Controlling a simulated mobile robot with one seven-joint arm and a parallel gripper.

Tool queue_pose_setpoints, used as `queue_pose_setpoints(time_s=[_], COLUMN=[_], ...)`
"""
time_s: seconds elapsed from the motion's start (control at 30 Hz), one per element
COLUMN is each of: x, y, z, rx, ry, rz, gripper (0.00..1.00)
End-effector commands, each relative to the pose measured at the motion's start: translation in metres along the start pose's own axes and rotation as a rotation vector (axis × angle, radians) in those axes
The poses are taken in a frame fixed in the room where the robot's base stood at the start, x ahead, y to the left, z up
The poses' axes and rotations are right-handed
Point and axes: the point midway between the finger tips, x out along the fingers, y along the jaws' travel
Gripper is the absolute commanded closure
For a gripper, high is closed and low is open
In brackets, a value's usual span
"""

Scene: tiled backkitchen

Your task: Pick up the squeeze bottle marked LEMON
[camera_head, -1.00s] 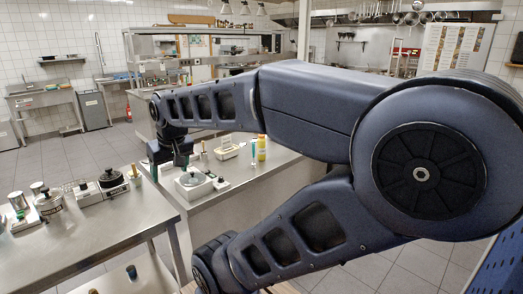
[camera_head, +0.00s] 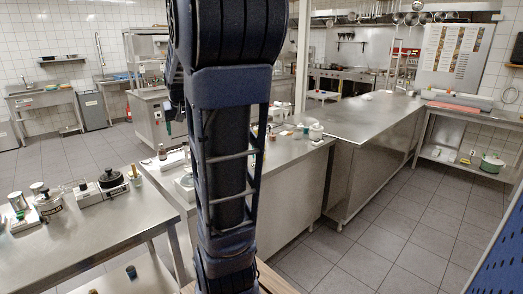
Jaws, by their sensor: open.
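No bottle with a readable LEMON mark shows. A yellow bottle that stood on the middle counter (camera_head: 290,158) a second ago is hidden, its place being behind my upright arm. A small brown bottle (camera_head: 162,152) with a pale label stands on that counter, left of my arm. My gripper (camera_head: 170,128) shows only in part, as a dark tip pointing down at the left edge of my arm, above the counter. It is open, and I see nothing held in it.
A steel table (camera_head: 110,220) at front left bears several jars, tins and a black-lidded pot (camera_head: 111,178). A white object (camera_head: 316,131) stands at the middle counter's right end. The long steel counter (camera_head: 365,115) behind is largely bare. Tiled floor (camera_head: 400,225) is open at right.

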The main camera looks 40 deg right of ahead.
Motion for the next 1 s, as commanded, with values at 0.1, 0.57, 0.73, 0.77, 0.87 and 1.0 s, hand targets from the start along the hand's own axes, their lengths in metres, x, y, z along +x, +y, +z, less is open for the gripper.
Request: queue_pose_setpoints(time_s=[0.1, 0.57, 0.73, 0.77, 0.87, 1.0], x=[0.021, 0.110, 0.147, 0.153, 0.175, 0.203], y=[0.032, 0.190, 0.264, 0.277, 0.324, 0.384], z=[-0.035, -0.132, -0.149, -0.151, -0.155, -0.153], rx=[0.049, 0.228, 0.296, 0.307, 0.347, 0.396], ry=[0.006, 0.047, 0.063, 0.066, 0.075, 0.088], rz=[0.025, 0.118, 0.153, 0.160, 0.182, 0.210], gripper=[0.30, 0.30, 0.30, 0.30, 0.30, 0.30])
